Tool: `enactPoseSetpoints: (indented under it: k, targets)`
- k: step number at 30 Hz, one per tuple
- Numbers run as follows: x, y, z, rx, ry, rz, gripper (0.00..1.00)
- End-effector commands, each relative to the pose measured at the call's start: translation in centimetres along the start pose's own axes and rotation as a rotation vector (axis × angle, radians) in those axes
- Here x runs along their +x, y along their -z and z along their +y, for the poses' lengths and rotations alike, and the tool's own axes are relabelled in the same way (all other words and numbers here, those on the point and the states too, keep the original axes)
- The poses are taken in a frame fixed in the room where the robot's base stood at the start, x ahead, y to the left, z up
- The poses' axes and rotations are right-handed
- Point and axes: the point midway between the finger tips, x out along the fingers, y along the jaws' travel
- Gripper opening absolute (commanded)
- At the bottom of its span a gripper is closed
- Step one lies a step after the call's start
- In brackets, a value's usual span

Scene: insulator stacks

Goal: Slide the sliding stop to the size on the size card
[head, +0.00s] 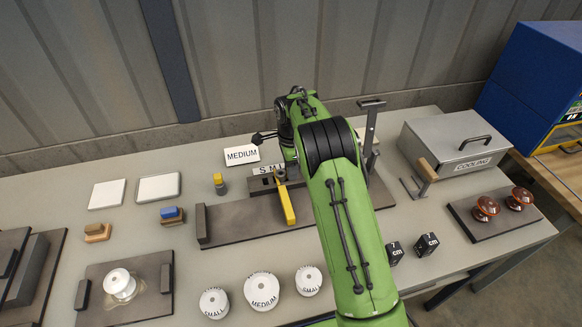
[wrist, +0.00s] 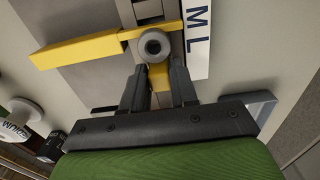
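The white size card (head: 242,155) reads MEDIUM and leans at the back of the table. The sliding stop is a yellow bar (head: 286,203) with a round grey knob (wrist: 154,43), lying across a grey rail. A white scale strip (head: 266,170) runs beside the rail. Contact is unclear. In the head view my arm hides the gripper.
A dark upright block (head: 202,223) stands at the rail base's left end. White spools marked SMALL and MEDIUM (head: 262,290) stand in front. A grey COOLING box (head: 458,143), black cm blocks (head: 426,244) and brown insulators (head: 487,208) are on the right. A tall grey post rises behind my arm.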

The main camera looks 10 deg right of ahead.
Motion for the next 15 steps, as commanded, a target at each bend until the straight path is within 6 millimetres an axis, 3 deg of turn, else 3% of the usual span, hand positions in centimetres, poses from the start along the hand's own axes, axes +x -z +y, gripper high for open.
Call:
enactPoseSetpoints:
  k: [1, 4, 11, 15]
  targets:
    - [0.0, 0.0, 0.0, 0.0, 0.001, 0.0, 0.15]
    - [0.0, 0.0, 0.0, 0.0, 0.001, 0.0, 0.0]
    - [-0.1, -0.1, 0.0, 0.0, 0.001, 0.0, 0.0]
    - [-0.3, -1.1, 0.0, 0.0, -0.001, -0.001, 0.0]
